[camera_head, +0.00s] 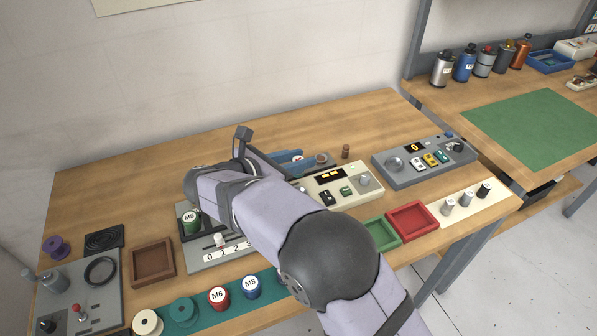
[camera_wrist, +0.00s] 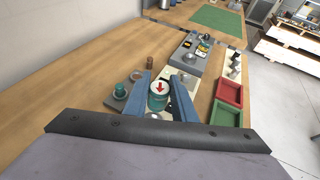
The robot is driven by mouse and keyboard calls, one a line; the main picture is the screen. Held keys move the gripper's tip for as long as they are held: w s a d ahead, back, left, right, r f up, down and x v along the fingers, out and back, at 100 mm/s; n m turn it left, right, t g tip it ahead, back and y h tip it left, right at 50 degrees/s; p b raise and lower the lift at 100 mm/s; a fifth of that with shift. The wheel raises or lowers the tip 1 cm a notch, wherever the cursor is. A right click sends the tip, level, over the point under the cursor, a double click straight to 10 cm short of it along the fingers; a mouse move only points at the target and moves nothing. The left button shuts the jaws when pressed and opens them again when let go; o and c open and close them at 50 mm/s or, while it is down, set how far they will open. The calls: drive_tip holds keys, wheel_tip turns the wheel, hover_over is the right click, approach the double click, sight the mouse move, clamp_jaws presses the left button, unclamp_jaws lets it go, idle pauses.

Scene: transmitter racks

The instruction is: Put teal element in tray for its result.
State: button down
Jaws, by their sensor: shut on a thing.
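My gripper (camera_head: 294,160) is over the back of the table, its blue fingers closed around a small teal element (camera_wrist: 157,101). In the wrist view the gripper (camera_wrist: 160,98) shows a finger on each side of the element, whose white top bears a red arrow. In the head view the element is mostly hidden by the fingers and arm. A red tray (camera_head: 434,230) and a green tray (camera_head: 395,243) lie side by side near the front edge, both empty. They also show in the wrist view, red tray (camera_wrist: 240,100) and green tray (camera_wrist: 247,128), to the right of the gripper.
A cream device (camera_head: 372,187) with an amber display stands between gripper and trays. A grey device (camera_head: 400,181) is to its right. A socket block (camera_wrist: 112,101) holding a teal piece is left of the gripper. A brown tray (camera_head: 152,283) and labelled spools (camera_head: 218,298) are at left.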

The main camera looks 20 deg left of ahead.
drive_tip(key=shift+r, duration=0.4)
drive_tip(key=shift+r, duration=0.1)
drive_tip(key=shift+w+d+r+p, duration=0.15)
drive_tip(key=shift+r+p, duration=0.1)
drive_tip(key=shift+p, duration=0.1)
drive_tip(key=w+d+r+m+g+h+p, duration=0.1)
drive_tip(key=w+d+r+m+h+p, duration=0.15)
drive_tip(key=d+r+p, duration=0.45)
drive_tip(key=s+d+f+m+g+h+p, duration=0.1)
drive_tip(key=s+d+f+m+h+p, duration=0.1)
drive_tip(key=s+d+f, duration=0.4)
drive_tip(key=d+f+p, duration=0.1)
drive_tip(key=d+f, duration=0.3)
drive_tip(key=d, duration=0.3)
drive_tip(key=shift+d+g+p, duration=0.3)
drive_tip(key=shift+g, duration=0.1)
drive_tip(key=shift+f, duration=0.1)
